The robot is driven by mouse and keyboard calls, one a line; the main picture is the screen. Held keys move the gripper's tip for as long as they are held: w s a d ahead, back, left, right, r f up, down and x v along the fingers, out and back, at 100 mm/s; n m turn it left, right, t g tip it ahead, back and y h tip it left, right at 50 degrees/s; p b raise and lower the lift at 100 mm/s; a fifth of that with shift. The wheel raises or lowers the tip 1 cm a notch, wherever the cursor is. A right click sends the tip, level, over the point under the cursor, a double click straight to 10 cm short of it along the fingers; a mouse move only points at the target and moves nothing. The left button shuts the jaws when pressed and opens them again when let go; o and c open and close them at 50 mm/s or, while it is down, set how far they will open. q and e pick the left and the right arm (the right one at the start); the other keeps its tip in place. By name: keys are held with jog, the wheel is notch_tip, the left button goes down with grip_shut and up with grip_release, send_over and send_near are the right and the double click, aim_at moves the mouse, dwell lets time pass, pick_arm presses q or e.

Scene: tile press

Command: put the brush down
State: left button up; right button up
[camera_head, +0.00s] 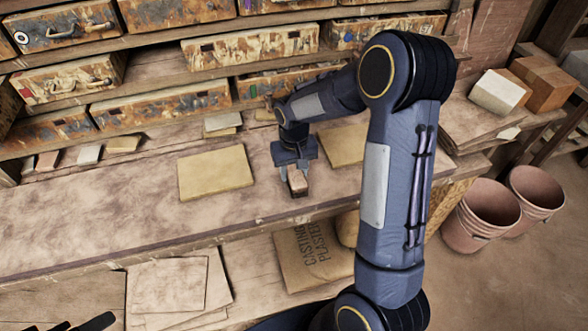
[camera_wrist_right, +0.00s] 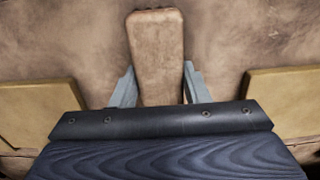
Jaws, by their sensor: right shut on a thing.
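My right gripper (camera_head: 296,168) points down over the middle of the workbench (camera_head: 110,205). It is shut on the brush (camera_head: 297,183), a small brown block with a dark lower edge near the bench's front. In the right wrist view the brush (camera_wrist_right: 157,58) is a long, rounded wooden piece between the two grey fingers of my right gripper (camera_wrist_right: 157,88). The brush is at or just above the bench top; I cannot tell whether it touches. Its underside is mostly hidden. My left gripper does not show clearly anywhere.
A flat tan slab (camera_head: 215,172) lies left of the gripper, and another slab (camera_head: 342,145) lies to its right, partly behind my arm. Shelves of stained drawers (camera_head: 160,102) stand behind. A plaster bag (camera_head: 310,258) lies on the lower shelf. Dark shapes at the lower left edge are unclear.

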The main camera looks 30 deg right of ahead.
aim_at(294, 169)
jog(key=shift+f, duration=0.2)
jog(key=o, duration=1.1)
jog(key=shift+r, duration=0.1)
jog(key=shift+r, duration=0.1)
notch_tip(294, 169, up, 12)
jog(key=s+a+r+t+y, duration=0.1)
jog(key=s+r, duration=0.1)
jog(key=s, duration=0.5)
jog(key=s+a+r+t+y, duration=0.1)
jog(key=s+a+r+t, duration=0.15)
jog(key=s, duration=0.35)
jog(key=s+a+f+n+t+y, duration=0.1)
jog(key=s+a, duration=0.3)
jog(key=s, duration=0.6)
jog(key=shift+f+t+y+b, duration=0.4)
jog(key=shift+f+t+b, duration=0.05)
jog(key=shift+f+t, duration=0.1)
